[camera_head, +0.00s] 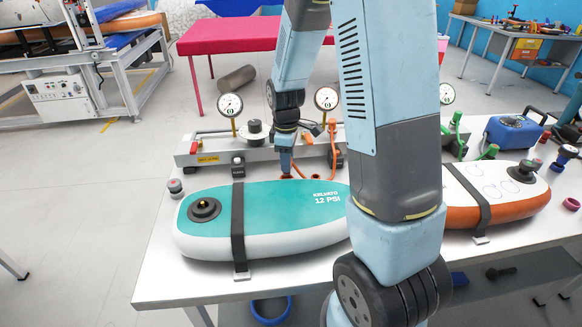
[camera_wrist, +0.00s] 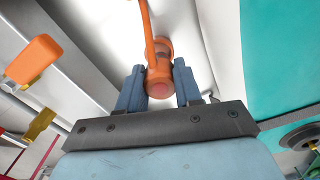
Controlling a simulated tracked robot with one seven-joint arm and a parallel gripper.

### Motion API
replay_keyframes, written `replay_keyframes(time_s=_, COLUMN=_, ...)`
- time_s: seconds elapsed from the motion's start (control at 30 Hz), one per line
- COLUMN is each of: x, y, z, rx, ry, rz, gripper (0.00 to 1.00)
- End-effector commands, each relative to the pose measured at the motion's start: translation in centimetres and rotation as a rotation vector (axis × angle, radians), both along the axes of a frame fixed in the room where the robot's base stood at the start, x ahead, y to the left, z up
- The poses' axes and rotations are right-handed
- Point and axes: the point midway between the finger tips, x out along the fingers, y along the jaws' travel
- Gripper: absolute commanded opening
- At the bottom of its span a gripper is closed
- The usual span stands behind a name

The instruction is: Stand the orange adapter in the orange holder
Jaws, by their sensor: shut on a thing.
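The orange adapter (camera_wrist: 159,76) sits between the two fingers of my gripper (camera_wrist: 159,88) in the wrist view, with an orange hose running up from it. My gripper is shut on it. In the head view my gripper (camera_head: 286,168) points down at the table behind the teal board, with a bit of orange at its tip. An orange hose (camera_head: 333,145) hangs from the rail to the right of it. I cannot make out the orange holder for certain; my arm hides part of the table there.
A teal and white board (camera_head: 285,205) is strapped down in front of my gripper. An orange and white board (camera_head: 510,205) lies to the right. A rail with gauges (camera_head: 230,104) runs behind. An orange lever (camera_wrist: 32,60) shows beside my gripper in the wrist view.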

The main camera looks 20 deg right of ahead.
Motion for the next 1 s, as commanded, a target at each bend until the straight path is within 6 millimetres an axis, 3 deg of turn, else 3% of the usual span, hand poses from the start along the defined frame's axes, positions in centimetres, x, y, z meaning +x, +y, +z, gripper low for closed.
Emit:
replay_keyframes(time_s=0.23, x=0.0, y=-0.1, z=-3.0, rx=-0.001, ry=0.003, rz=0.000, gripper=0.07)
replay_keyframes(time_s=0.6, x=0.0, y=-0.1, z=-3.3, rx=0.000, ry=0.001, rz=-0.001, gripper=0.07)
replay_keyframes(time_s=0.63, x=0.0, y=-0.1, z=-3.3, rx=0.000, ry=0.001, rz=-0.001, gripper=0.37)
replay_keyframes(time_s=0.87, x=0.0, y=-0.1, z=-3.2, rx=0.000, ry=0.001, rz=-0.001, gripper=0.59)
replay_keyframes(time_s=1.0, x=0.0, y=-0.1, z=-3.2, rx=0.000, ry=0.001, rz=-0.001, gripper=0.60)
